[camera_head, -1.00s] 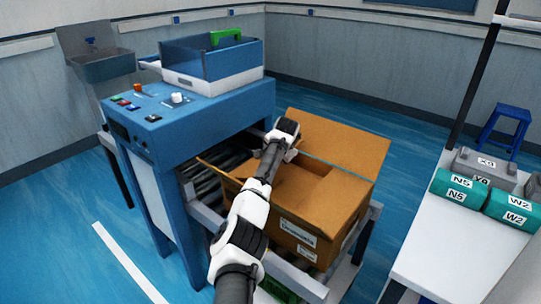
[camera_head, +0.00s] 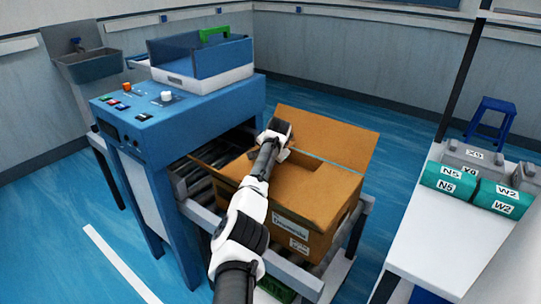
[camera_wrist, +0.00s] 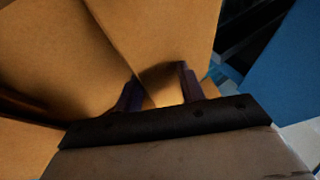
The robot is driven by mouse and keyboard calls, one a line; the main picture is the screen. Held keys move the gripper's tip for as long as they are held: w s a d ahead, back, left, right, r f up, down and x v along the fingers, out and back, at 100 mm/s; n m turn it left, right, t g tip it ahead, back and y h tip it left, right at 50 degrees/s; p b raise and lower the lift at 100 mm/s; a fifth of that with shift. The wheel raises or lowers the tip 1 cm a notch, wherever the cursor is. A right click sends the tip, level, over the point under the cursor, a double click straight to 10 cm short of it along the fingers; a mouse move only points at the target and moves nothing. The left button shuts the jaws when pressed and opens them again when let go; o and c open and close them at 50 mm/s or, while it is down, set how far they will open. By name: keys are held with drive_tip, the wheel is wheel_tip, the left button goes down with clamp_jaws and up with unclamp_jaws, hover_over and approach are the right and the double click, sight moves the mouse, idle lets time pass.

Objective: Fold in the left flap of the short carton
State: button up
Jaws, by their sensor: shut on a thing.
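The short carton (camera_head: 318,228) is an open brown cardboard box with labels on its front side. Its left flap (camera_head: 222,163) sticks out to the left toward the blue machine. A large flap (camera_head: 335,137) stands up at the back, and the near flap lies inward over the opening. My gripper (camera_head: 282,137) is at the carton's far left corner, partly hidden by my own arm. In the wrist view, my gripper's two dark fingers (camera_wrist: 160,92) are against brown cardboard, with some of it between them. Which flap they hold is hard to tell.
The carton rests on a roller conveyor (camera_head: 195,178) beside a blue machine (camera_head: 165,130) with buttons. A white table (camera_head: 435,245) at right carries grey and teal labelled blocks (camera_head: 478,187). A blue stool (camera_head: 490,125) stands behind. Blue floor lies open between carton and table.

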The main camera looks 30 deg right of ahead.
drive_tip(key=shift+s+r, duration=0.1)
drive_tip(key=shift+r, duration=0.1)
drive_tip(key=b+v, duration=0.1)
drive_tip(key=v, duration=1.2)
drive_tip(key=shift+s+a+b, duration=0.15)
drive_tip(key=shift+s+b, duration=0.05)
drive_tip(key=shift+b, duration=0.15)
drive_tip(key=shift+r, duration=0.1)
